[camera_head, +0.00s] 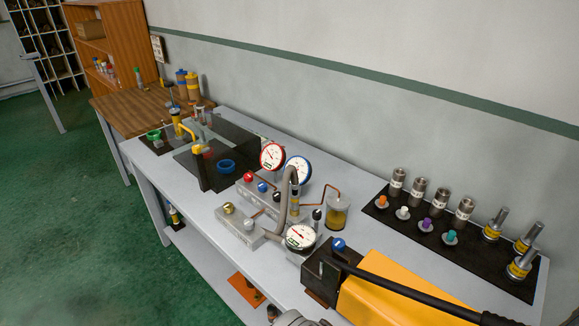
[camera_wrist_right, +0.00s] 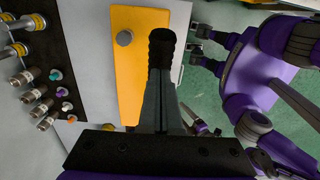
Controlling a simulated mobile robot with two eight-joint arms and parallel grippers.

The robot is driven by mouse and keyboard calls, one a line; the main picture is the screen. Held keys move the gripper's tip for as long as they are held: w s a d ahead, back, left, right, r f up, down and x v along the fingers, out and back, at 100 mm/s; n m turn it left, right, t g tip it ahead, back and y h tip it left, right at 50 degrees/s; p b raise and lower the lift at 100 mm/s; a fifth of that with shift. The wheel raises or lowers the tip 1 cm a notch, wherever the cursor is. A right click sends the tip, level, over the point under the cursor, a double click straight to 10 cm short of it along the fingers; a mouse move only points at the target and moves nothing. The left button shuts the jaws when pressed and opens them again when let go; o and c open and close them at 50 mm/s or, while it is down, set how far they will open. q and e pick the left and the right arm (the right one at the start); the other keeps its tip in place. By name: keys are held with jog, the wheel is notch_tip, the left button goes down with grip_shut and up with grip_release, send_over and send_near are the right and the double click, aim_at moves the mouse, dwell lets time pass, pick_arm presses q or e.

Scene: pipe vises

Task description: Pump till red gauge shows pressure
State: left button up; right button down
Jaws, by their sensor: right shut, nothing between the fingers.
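The red-rimmed gauge (camera_head: 272,156) stands at the middle of the bench; its needle cannot be read surely at this size. The yellow pump (camera_head: 385,300) lies at the front right, with a long black lever (camera_head: 405,289) over it. In the right wrist view, the pump (camera_wrist_right: 131,75) lies beyond my right gripper (camera_wrist_right: 162,78). That gripper is shut and empty, and the lever's black ridged grip (camera_wrist_right: 162,42) shows just past its fingertips. Whether they touch cannot be told. My left gripper (camera_wrist_right: 194,40) is at the bench's front edge, its fingers apart and empty.
A blue-rimmed gauge (camera_head: 298,171) and a black-rimmed gauge (camera_head: 300,237) stand near the red one, among hoses and valve knobs. A black mat (camera_head: 385,213) with metal fittings lies at the back right. A dark vise block (camera_head: 207,170) stands further left.

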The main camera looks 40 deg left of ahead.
jog(key=shift+w, duration=0.1)
jog(key=shift+f, duration=0.15)
jog(key=shift+d+f+b, duration=0.25)
jog(key=shift+f+b, duration=0.2)
jog(key=shift+f, duration=0.45)
jog(key=shift+d+f+b, duration=0.2)
jog(key=shift+f+b, duration=0.2)
jog(key=shift+f, duration=0.45)
pick_arm(q)
jog(key=shift+s+f+b, duration=0.25)
jog(key=shift+f, duration=0.65)
jog(key=shift+s+f+b, duration=0.25)
jog(key=shift+f, duration=0.6)
pick_arm(e)
jog(key=shift+d+f, duration=0.15)
jog(key=shift+f, duration=0.4)
jog(key=shift+d+f, duration=0.15)
jog(key=shift+f, duration=0.4)
pick_arm(q)
jog(key=shift+s+f+b, duration=0.15)
jog(key=shift+f+b, duration=0.45)
jog(key=shift+f, duration=0.1)
jog(key=shift+s+f+b, duration=0.15)
jog(key=shift+f+b, duration=0.4)
jog(key=shift+f, duration=0.1)
pick_arm(e)
jog(key=shift+d+f, duration=0.25)
jog(key=shift+f, duration=0.9)
jog(key=shift+d+f, duration=0.25)
jog(key=shift+f, duration=0.85)
